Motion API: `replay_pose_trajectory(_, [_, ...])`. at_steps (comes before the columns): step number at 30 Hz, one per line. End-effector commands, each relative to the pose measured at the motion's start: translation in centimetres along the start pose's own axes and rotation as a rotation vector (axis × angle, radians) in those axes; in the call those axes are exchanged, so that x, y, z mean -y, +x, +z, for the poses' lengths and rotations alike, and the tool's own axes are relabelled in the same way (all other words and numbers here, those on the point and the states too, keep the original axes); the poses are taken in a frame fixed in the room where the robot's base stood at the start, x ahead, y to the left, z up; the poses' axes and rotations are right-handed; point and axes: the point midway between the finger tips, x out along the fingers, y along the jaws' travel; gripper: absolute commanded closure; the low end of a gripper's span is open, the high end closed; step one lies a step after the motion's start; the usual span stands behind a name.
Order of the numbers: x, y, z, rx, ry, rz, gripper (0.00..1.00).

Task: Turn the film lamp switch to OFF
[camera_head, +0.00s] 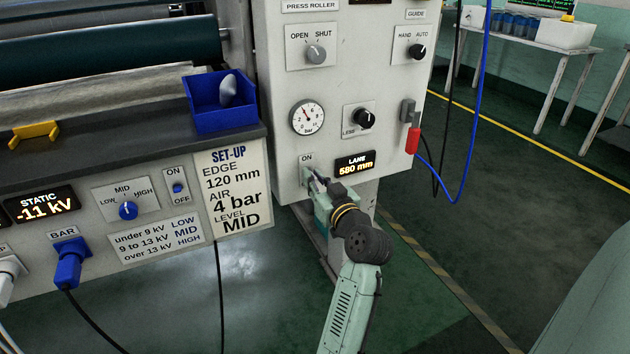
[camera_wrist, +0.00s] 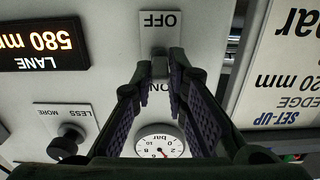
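An ON/OFF switch (camera_wrist: 159,69) on a grey plate sits on the white machine panel, below the pressure gauge in the head view. In the wrist view, which looks upside down, OFF shows at one end of its plate (camera_wrist: 158,22) and ON at the other, partly covered by my fingers. No film lamp label is readable. My gripper (camera_wrist: 160,64) has its two dark fingertips on either side of the switch lever, with a narrow gap between them. I cannot tell whether they press on it. In the head view my gripper (camera_head: 315,183) hides most of the switch.
Around it are the LANE display (camera_head: 355,164), a LESS/MORE knob (camera_head: 364,118), the pressure gauge (camera_head: 307,118) and a red-handled part (camera_head: 413,140). Another ON/OFF switch (camera_head: 177,188) is on the static panel at left. A blue bin (camera_head: 220,103) stands on the ledge.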

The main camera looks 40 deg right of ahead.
Motion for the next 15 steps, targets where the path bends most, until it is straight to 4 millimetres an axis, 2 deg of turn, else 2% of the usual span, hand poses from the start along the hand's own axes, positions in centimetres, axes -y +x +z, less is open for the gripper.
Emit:
replay_pose_trajectory(8, [0.01, 0.0, 0.0, 0.0, 0.0, 0.0, 0.67])
replay_pose_trajectory(15, [0.0, -0.01, 0.02, 0.001, 0.0, 0.0, 0.67])
